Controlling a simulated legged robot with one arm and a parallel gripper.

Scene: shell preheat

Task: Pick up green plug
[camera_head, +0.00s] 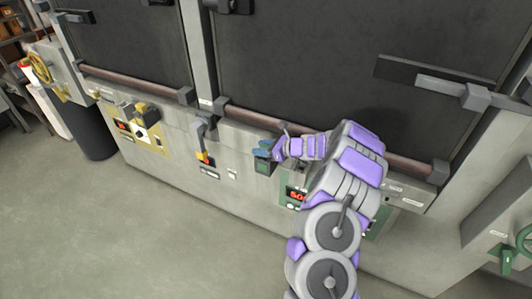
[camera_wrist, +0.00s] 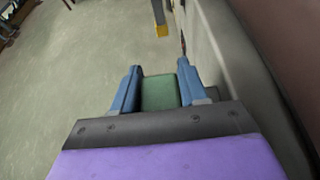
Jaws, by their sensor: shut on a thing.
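The green plug (camera_wrist: 160,92) is a dark green block between the two blue fingers of my gripper (camera_wrist: 157,88) in the wrist view. The fingers are shut on its two sides. In the head view my gripper (camera_head: 264,152) is at the front of the grey oven wall, and the green plug (camera_head: 262,166) shows just below the blue fingers. I cannot tell whether the plug touches the wall or a socket behind it.
A panel with a red display (camera_head: 297,194) sits right of the plug, partly hidden by my arm. A lever with a yellow end (camera_head: 202,143) and a yellow panel (camera_head: 142,132) are to the left. A dark bin (camera_head: 92,130) stands far left. The floor (camera_head: 150,230) in front is clear.

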